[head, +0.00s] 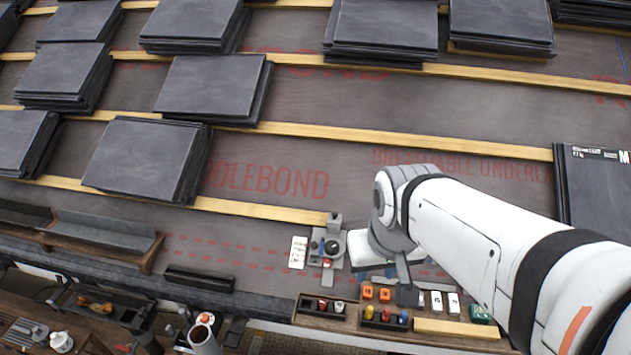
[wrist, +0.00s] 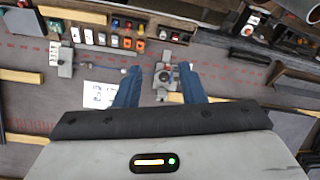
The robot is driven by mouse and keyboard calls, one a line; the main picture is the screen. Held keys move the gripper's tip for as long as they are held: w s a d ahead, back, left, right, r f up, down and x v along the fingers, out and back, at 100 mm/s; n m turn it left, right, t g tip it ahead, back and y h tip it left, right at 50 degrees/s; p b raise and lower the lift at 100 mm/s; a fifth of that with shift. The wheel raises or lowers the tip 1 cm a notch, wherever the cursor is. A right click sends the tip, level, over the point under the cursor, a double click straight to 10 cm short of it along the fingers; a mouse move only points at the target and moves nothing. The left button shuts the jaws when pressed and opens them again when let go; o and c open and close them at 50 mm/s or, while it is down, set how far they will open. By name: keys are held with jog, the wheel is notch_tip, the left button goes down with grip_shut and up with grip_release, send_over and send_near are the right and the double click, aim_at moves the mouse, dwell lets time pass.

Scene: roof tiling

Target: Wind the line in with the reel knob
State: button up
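The reel (head: 328,246) is a small grey device with dark round parts, fixed on the underlay near the eave, just left of my arm's end. In the wrist view the reel (wrist: 164,78) shows between and beyond my blue fingertips. I cannot clearly pick out its knob. My gripper (wrist: 160,76) is open, its fingers well apart with nothing held. Whether a fingertip touches the reel cannot be told. In the head view my wrist hides most of the fingers. A thin blue line (head: 622,62) shows on the underlay at the far right.
A white card (head: 298,252) lies beside the reel. A wooden tray (head: 375,318) with small coloured items stands along the eave. Slate stacks (head: 148,160) sit on the battens, and a labelled dark stack (head: 598,190) is at right.

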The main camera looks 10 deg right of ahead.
jog(key=shift+s, duration=0.15)
jog(key=shift+o, duration=0.7)
jog(key=o, duration=0.3)
jog(key=w+f+m+b, duration=0.1)
jog(key=w+f+b, duration=0.4)
jog(key=w, duration=0.4)
jog(key=w+f+h+b, duration=0.1)
jog(key=w+f+b, duration=0.5)
jog(key=w, duration=0.3)
jog(key=shift+d+f+m+t, duration=0.3)
jog(key=shift+d+f+m, duration=0.1)
jog(key=shift+f, duration=0.3)
jog(key=m+t+b, duration=0.1)
jog(key=m+b, duration=0.1)
jog(key=b, duration=0.7)
send_near(331, 245)
jog(key=f, duration=0.1)
jog(key=b+x, duration=0.1)
jog(key=x, duration=0.6)
jog(key=shift+w+d+f, duration=0.15)
jog(key=shift+w+f, duration=0.05)
jog(key=shift+f, duration=0.05)
jog(key=shift+c, duration=0.2)
jog(key=c, duration=0.9)
jog(key=shift+c, duration=0.2)
